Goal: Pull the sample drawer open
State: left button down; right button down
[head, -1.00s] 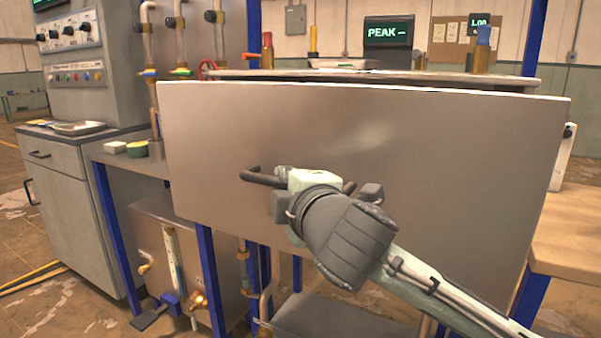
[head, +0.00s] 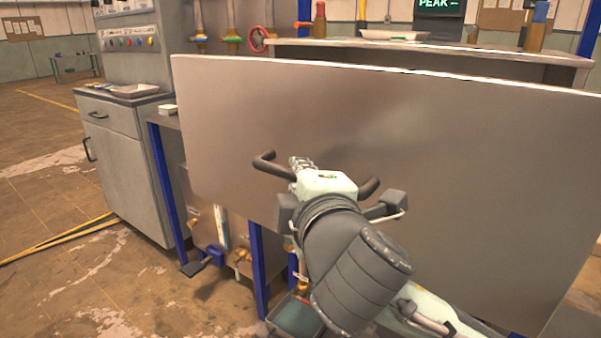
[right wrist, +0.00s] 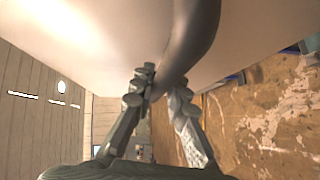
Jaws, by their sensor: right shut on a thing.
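The sample drawer's wide, plain metal front (head: 440,180) fills the middle and right of the head view. It stands out from the chamber housing (head: 430,55) behind it. A dark bar handle (head: 265,163) is fixed across the front. My right gripper (head: 303,165) is shut on the handle, between its two bent ends. In the right wrist view the handle (right wrist: 192,40) runs down between the two fingers (right wrist: 160,92), with the pale drawer front (right wrist: 100,45) behind it. The drawer's inside is hidden by its front. My left gripper is not in view.
A grey cabinet (head: 125,165) with a tray (head: 135,91) on top stands at the left. Blue frame legs (head: 168,190) and pipework stand below the drawer.

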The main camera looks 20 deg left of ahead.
jog(key=c, duration=1.5)
grip_release()
jog(key=v, duration=0.7)
jog(key=shift+s+d, duration=0.15)
jog(key=shift+s, duration=0.15)
